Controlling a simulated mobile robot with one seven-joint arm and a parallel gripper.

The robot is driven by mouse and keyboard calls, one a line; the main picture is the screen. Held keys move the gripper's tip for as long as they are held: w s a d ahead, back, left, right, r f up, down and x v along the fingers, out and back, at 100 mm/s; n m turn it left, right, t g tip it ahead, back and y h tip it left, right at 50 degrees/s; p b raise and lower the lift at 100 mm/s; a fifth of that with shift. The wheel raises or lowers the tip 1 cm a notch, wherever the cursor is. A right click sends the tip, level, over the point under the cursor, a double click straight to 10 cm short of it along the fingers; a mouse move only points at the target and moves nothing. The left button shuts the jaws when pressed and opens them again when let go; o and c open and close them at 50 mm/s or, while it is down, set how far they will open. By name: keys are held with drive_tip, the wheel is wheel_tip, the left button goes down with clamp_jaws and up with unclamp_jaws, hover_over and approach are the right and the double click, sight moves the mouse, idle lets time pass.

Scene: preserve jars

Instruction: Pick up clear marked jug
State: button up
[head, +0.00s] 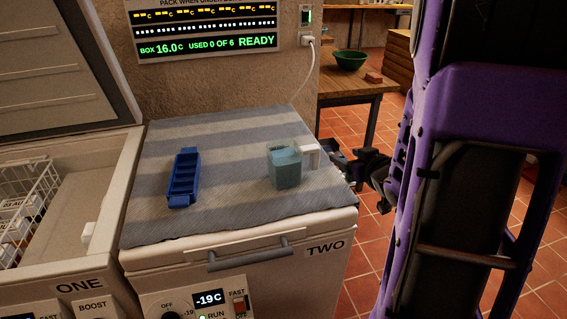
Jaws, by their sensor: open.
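The clear jug (285,168) holds bluish liquid and stands upright on the striped cloth (225,205) over chest freezer TWO. Its white handle (312,150) points right. Markings on the jug are too small to read. My gripper (346,167) is open, just right of the handle by the cloth's right edge. Its dark fingers are partly in shadow, and I cannot tell exactly how far they are from the handle.
Freezer ONE (100,195) is open at left, with a white wire basket (28,205). A wooden table (345,87) with a green bowl (349,59) stands behind. A white cord (314,72) hangs from the wall.

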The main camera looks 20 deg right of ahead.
sight(316, 164)
drive_tip(key=s+a+f+y, duration=0.1)
drive_tip(key=s+a+f, duration=0.2)
drive_tip(key=f, duration=0.1)
drive_tip(key=x, duration=0.5)
drive_tip(key=b+x, duration=0.1)
drive_tip(key=x, duration=0.5)
drive_tip(key=b+x, duration=0.1)
drive_tip(key=x, duration=0.4)
drive_tip(key=shift+w+d+f, duration=0.25)
drive_tip(key=shift+w+d, duration=0.05)
drive_tip(key=shift+w, duration=0.05)
clamp_jaws()
drive_tip(key=shift+r, duration=0.15)
